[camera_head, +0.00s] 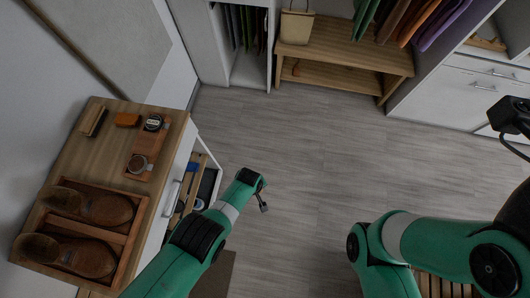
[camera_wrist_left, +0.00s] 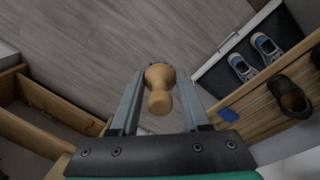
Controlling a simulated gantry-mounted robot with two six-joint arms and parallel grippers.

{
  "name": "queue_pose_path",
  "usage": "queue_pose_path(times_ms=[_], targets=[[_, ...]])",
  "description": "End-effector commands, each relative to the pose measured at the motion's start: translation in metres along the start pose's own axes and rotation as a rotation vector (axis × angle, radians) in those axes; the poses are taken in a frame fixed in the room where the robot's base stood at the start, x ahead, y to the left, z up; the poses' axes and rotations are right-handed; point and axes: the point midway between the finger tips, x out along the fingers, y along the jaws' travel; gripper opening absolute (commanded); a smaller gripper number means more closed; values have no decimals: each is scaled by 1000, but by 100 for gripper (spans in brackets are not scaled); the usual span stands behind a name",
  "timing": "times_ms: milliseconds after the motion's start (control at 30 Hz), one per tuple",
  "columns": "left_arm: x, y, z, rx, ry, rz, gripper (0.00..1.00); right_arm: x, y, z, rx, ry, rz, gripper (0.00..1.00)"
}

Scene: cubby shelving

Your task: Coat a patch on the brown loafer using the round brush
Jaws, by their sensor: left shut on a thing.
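My left gripper (camera_head: 264,205) hangs over open floor, right of the wooden-topped cabinet. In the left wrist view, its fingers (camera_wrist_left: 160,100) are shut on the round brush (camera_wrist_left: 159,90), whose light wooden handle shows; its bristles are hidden. Two brown loafers lie in a divided wooden tray (camera_head: 78,233) on the cabinet top at lower left: one loafer (camera_head: 100,208) in the upper compartment, the other (camera_head: 85,258) in the lower. The brush is well apart from both. My right arm shows at lower right, but its fingers do not show.
A wooden board (camera_head: 142,149) on the cabinet holds a dark-lidded tin (camera_head: 153,123) and another round tin (camera_head: 137,163). A small brush (camera_head: 93,121) and an orange block (camera_head: 127,119) lie behind. A bench (camera_head: 345,55) stands at the back.

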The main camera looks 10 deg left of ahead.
Motion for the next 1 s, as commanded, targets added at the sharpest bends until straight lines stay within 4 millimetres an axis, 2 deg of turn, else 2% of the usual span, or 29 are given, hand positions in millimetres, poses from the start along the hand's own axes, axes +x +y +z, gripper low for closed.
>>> queue_pose_path(times_ms=[33, 367, 533, 667, 800, 1000], targets=[[-10, -3, -8, -26, 5, 8, 0, 8, 0, -8, 0, -1, 0, 50], [-57, -29, -64, -217, 51, 79, 0, 44, 0, -40, 0, 0, 0, 50], [-97, -56, -102, -362, 96, 129, 0, 72, 0, -66, 0, 0, 0, 50], [-142, -89, -139, -515, 154, 182, 0, 102, 0, -94, 0, 0, 0, 50], [-191, -132, -172, -680, 229, 234, 0, 132, 0, -122, 0, 0, 0, 50], [-263, -198, -206, -901, 349, 294, 0, 172, 1, -159, 0, 0, 0, 50]])
